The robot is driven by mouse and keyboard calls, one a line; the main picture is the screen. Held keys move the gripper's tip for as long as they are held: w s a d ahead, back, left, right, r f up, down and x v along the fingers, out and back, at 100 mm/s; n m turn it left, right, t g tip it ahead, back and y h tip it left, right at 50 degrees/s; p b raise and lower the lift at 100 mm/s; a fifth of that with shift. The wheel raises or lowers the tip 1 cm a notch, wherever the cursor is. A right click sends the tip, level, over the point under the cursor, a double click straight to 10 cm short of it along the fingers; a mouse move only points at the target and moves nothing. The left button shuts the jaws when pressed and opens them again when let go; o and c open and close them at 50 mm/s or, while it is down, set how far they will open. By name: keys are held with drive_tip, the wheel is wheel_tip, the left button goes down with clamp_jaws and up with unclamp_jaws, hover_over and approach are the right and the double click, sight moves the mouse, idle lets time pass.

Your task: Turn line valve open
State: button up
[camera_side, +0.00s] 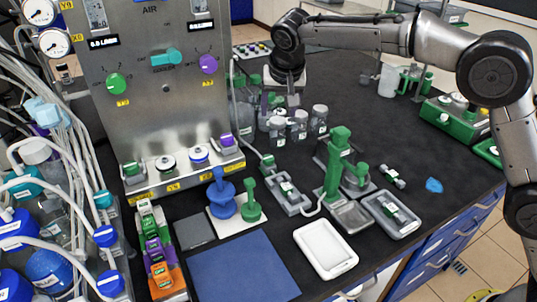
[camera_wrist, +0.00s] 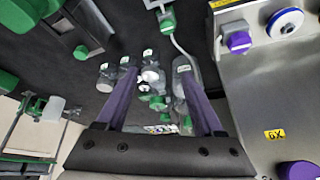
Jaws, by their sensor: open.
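I cannot tell for certain which part is the line valve. A small green fitting (camera_side: 267,161) sits on a pale tube on the black bench; in the wrist view the green fitting (camera_wrist: 167,20) and its tube are at the top. A green-topped part in a grey holder (camera_side: 288,192) is at the tube's other end. A teal handle (camera_side: 166,57) is on the steel panel under AIR. My gripper (camera_side: 292,100) is above the back of the bench, near the bottles and apart from these parts. Its purple fingers (camera_wrist: 158,75) are spread, with nothing clearly held between them.
Several small capped bottles (camera_side: 299,124) stand close to my gripper. The steel panel (camera_side: 140,90) rises at the left. A green stand (camera_side: 337,165), a white tray (camera_side: 325,249) and a blue mat (camera_side: 243,272) are nearer the front. Bare bench lies right of the bottles.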

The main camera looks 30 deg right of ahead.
approach(268, 158)
drive_tip(key=shift+g, duration=0.3)
drive_tip(key=x, duration=0.8)
drive_tip(key=shift+w+r, duration=0.1)
drive_tip(key=shift+w, duration=0.2)
clamp_jaws()
